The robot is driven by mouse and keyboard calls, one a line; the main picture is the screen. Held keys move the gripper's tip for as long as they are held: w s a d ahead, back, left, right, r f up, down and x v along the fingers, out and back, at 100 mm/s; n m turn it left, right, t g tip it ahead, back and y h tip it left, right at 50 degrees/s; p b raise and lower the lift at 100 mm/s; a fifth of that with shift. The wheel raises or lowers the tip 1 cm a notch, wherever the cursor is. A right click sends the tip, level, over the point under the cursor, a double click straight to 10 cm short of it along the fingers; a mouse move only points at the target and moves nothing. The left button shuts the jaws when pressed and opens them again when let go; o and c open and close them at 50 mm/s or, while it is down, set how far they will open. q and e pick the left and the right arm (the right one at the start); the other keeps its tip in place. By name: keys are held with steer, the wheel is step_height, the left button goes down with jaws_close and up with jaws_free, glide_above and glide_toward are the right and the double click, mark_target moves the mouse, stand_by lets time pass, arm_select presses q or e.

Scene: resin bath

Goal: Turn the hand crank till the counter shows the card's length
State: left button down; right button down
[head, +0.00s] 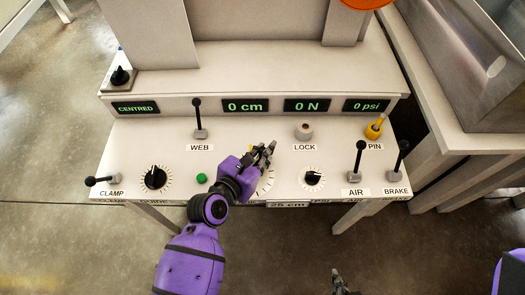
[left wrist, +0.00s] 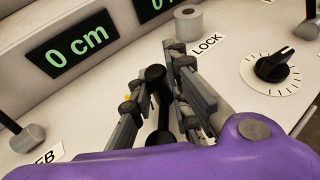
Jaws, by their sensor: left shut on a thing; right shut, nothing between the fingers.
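The counter (head: 245,106) reads 0 cm; it also shows in the left wrist view (left wrist: 72,43). A card (head: 288,205) at the panel's front edge reads 25 cm. My left gripper (head: 267,149) is over the middle of the panel, between the WEB and LOCK labels. In the left wrist view its fingers are shut on a black round-topped handle (left wrist: 155,75). The handle's base is hidden, and I cannot tell for sure that it is the hand crank. My right gripper (head: 339,276) is shut and empty, low in front of the panel.
The WEB lever (head: 198,118) stands left of my left gripper. The LOCK knob (head: 304,131), yellow PIN handle (head: 375,126), AIR lever (head: 358,158) and BRAKE lever (head: 399,158) are to its right. Other displays read 0 N (head: 307,105) and 0 psi (head: 367,105).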

arm_select(q)
steer(key=shift+s+m, duration=0.1)
steer(key=shift+m, duration=0.2)
